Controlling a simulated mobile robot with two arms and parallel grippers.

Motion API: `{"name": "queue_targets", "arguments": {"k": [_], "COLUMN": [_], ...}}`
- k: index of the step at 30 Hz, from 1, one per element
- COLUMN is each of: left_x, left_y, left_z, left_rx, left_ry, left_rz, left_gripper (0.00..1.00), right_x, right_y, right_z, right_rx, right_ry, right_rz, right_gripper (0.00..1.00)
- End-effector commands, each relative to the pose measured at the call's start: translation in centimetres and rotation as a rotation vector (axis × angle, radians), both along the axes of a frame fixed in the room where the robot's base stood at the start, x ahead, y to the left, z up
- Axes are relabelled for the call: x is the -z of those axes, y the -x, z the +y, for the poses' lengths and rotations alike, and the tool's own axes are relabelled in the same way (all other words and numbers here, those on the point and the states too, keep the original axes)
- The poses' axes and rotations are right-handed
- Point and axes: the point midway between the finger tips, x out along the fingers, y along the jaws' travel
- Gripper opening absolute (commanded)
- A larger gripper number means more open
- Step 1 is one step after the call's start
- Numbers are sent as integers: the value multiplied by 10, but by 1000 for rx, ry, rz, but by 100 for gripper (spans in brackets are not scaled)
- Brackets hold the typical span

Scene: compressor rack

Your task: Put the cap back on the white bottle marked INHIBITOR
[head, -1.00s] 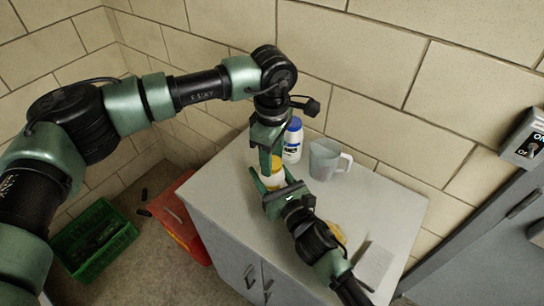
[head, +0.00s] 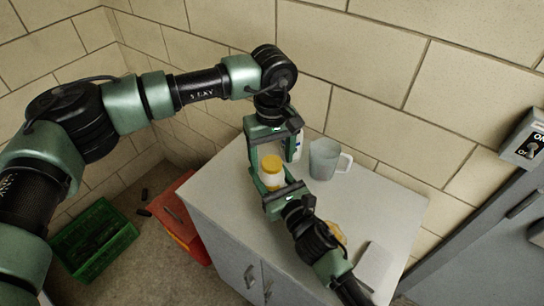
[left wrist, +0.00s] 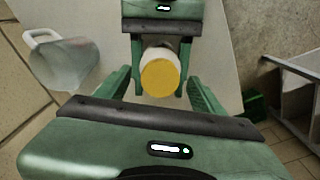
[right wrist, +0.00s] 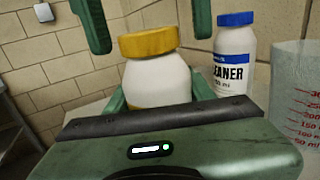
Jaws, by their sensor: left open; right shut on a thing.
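A white bottle (head: 271,179) with a yellow cap (head: 271,162) on its top stands upright between the fingers of my right gripper (head: 274,182), which is shut on it. Its label is not readable in any view. The right wrist view shows the bottle (right wrist: 158,82) and its cap (right wrist: 149,43) close up; the cap looks level. My left gripper (head: 272,152) is open above the bottle. Its fingers hang on either side of the cap, apart from it, in the right wrist view. The left wrist view looks down on the cap (left wrist: 160,78) between the open fingers.
A white CLEANER bottle (right wrist: 235,55) with a blue cap and a clear measuring jug (head: 323,160) stand behind on the grey cabinet top (head: 222,190). A yellow thing (head: 339,233) is partly hidden by my right arm. A green crate (head: 95,240) and red box (head: 183,222) are on the floor.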

Motion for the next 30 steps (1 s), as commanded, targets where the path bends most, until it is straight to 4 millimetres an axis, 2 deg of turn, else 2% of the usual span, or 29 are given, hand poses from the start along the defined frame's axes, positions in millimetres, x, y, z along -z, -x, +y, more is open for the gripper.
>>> {"name": "queue_targets", "arguments": {"k": [5, 12, 18, 23, 30], "left_x": [-24, -76, -107, -118, -119], "left_y": [-1, -1, -1, -1, -1], "left_z": [-1, 0, 0, 0, 0], "left_rx": [1, 0, 0, 0, 0], "left_ry": [2, 1, 1, 1, 1], "left_rz": [-4, -5, -3, -3, -1], "left_gripper": [68, 68, 68, 68, 68], "right_x": [1, 1, 1, 1, 1], "right_y": [0, 0, 0, 0, 0], "right_z": [0, 0, 0, 0, 0], "right_rx": [0, 0, 0, 0, 0], "right_ry": [0, 0, 0, 0, 0], "right_rz": [1, 1, 1, 1, 1], "right_gripper": [0, 0, 0, 0, 0]}}
